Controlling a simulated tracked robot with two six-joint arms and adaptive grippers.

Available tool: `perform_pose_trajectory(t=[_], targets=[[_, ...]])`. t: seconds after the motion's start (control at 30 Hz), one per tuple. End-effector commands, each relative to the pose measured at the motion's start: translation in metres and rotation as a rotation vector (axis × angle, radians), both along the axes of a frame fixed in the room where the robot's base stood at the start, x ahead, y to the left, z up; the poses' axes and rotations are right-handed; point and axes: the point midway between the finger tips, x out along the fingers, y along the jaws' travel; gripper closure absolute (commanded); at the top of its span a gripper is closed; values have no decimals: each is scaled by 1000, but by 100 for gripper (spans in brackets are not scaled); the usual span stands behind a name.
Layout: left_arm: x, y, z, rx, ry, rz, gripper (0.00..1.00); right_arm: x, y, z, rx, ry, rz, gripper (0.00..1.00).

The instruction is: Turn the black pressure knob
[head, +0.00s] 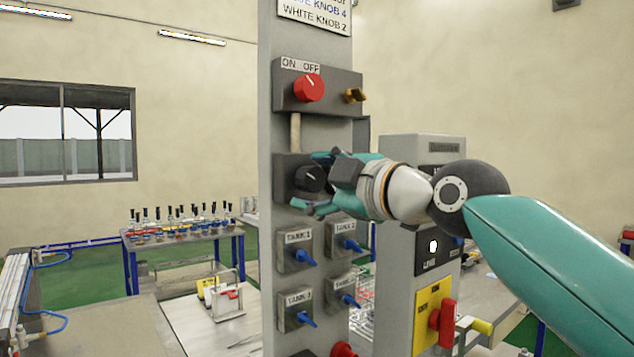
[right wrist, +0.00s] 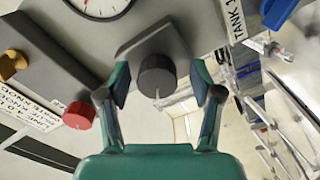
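The black pressure knob (head: 308,179) is round with a pale pointer line and sits on a dark grey box on the upright panel. It also shows in the right wrist view (right wrist: 157,74). My right gripper (head: 311,183) reaches it from the right, with one finger above and one below. In the right wrist view, the open fingers stand on either side of the knob, with gaps visible between them and it. The gripper partly hides the box in the head view. My left gripper is not in view.
Above is a red knob (head: 309,88) marked ON/OFF, with a brass fitting (head: 355,95) beside it. Below are several blue tank valves, including the TANK 1 valve (head: 304,257). A gauge (right wrist: 100,5) shows near the knob. A grey cabinet with a red-handled switch (head: 443,322) stands right.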

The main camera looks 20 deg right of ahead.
Motion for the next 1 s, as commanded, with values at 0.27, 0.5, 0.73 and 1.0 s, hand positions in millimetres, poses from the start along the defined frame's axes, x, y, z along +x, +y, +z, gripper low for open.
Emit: perform_pose_trajectory(t=[0.27,0.5,0.73,1.0], targets=[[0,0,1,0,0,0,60,-2,-1,2,2,-3,-1,34],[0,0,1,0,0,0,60,-24,-10,3,4,-5,-1,34],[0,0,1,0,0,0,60,-68,-26,2,3,-5,-1,34],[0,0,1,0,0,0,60,-105,-39,1,2,-3,-1,34]])
